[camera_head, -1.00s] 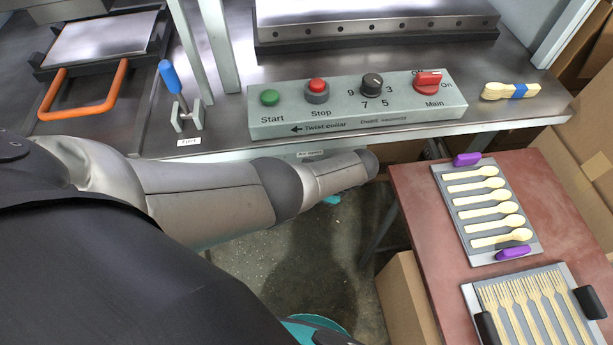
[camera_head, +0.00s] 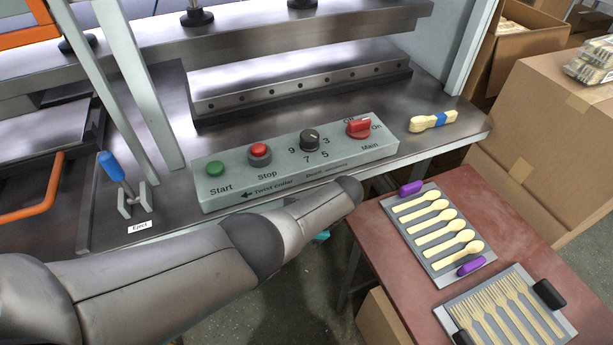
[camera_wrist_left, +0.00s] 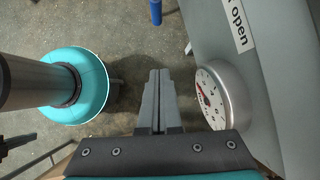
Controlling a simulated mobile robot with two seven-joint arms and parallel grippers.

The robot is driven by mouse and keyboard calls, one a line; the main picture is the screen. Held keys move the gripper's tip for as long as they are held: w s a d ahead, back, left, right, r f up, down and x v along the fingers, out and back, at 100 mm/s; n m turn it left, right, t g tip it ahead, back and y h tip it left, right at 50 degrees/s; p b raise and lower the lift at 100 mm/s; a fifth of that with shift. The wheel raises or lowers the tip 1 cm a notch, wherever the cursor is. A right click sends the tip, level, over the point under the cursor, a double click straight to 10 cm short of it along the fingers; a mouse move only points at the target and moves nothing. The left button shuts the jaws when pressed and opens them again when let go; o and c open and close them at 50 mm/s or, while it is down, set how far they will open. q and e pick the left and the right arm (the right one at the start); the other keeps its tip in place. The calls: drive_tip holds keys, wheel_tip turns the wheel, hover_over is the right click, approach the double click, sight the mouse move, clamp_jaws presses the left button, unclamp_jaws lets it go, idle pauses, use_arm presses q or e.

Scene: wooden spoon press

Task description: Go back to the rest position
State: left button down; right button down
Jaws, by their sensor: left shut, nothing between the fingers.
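My left gripper (camera_wrist_left: 160,76) shows in the left wrist view. Its two grey fingers lie together with nothing between them, pointing over the concrete floor. A round dial gauge (camera_wrist_left: 212,97) on a grey panel is close to the right of the fingers. In the head view my left arm comes in from the lower left and crosses in front of the control box (camera_head: 295,160). Its gripper is hidden there behind the arm and the bench edge. My right gripper is in neither view.
The press bench carries a blue-handled eject lever (camera_head: 112,168) and a banded spoon bundle (camera_head: 433,121). A red-brown table (camera_head: 395,262) at right holds a spoon tray (camera_head: 403,226) and a fork tray (camera_head: 566,325). Cardboard boxes (camera_head: 560,130) stand behind it.

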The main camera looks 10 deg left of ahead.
use_arm(q)
drive_tip(key=s+f+n+h, duration=0.2)
drive_tip(key=s+f+h, duration=0.1)
drive_tip(key=s+f, duration=0.85)
drive_tip(key=s+a+f+n+t+h, duration=0.1)
drive_tip(key=s+f, duration=0.3)
drive_tip(key=s, duration=0.4)
drive_tip(key=s+a+f+n+t+h, duration=0.1)
drive_tip(key=s+f+n, duration=0.3)
drive_tip(key=s, duration=0.4)
drive_tip(key=s+a+f+n+t+h, duration=0.1)
drive_tip(key=s+a+f+n, duration=0.2)
drive_tip(key=s+f, duration=0.2)
drive_tip(key=s, duration=0.3)
drive_tip(key=shift+s+a, duration=0.15)
drive_tip(key=shift+s, duration=0.05)
